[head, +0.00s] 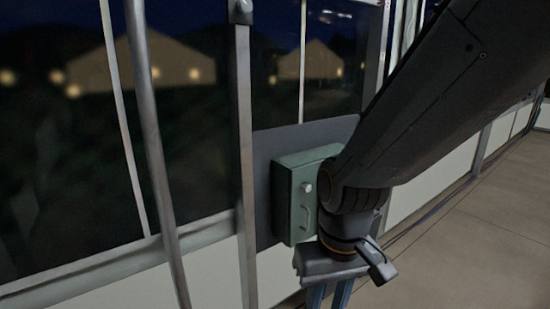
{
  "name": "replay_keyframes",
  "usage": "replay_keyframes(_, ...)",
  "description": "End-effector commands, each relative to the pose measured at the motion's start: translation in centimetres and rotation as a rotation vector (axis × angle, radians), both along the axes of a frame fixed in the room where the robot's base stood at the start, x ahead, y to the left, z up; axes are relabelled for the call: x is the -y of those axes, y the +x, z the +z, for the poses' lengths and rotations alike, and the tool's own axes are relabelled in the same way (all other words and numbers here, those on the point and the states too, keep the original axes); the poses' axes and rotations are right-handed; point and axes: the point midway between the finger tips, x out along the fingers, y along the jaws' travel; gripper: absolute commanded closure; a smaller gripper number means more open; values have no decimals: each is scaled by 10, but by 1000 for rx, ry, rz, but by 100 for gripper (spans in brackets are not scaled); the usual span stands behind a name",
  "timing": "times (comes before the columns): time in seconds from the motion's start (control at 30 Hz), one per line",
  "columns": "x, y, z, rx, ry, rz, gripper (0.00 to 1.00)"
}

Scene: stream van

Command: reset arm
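My arm comes down from the upper right in the head view, bent at a dark joint. My gripper (329,294) hangs at the lower middle and points down. Two bluish finger parts show below its grey body with a gap between them. Their tips are cut off by the bottom edge, so I cannot tell how far open they are or whether they hold anything.
A green metal box (294,205) with a round knob and a handle is on a grey panel (263,190) just behind my wrist. Metal poles (245,150) stand at the left before dark windows. Tan floor (470,240) lies clear at the right.

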Motion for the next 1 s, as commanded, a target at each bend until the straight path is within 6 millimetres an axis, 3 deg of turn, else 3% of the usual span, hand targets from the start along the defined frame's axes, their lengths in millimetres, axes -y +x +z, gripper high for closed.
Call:
replay_keyframes(0.03,9,-3,18,-4,-5,-24,72)
replay_keyframes(0.5,82,-17,104,-22,-41,-201,72)
replay_keyframes(0.7,100,-22,120,-28,-47,-241,72)
replay_keyframes(1.0,104,-22,120,-28,-49,-248,72)
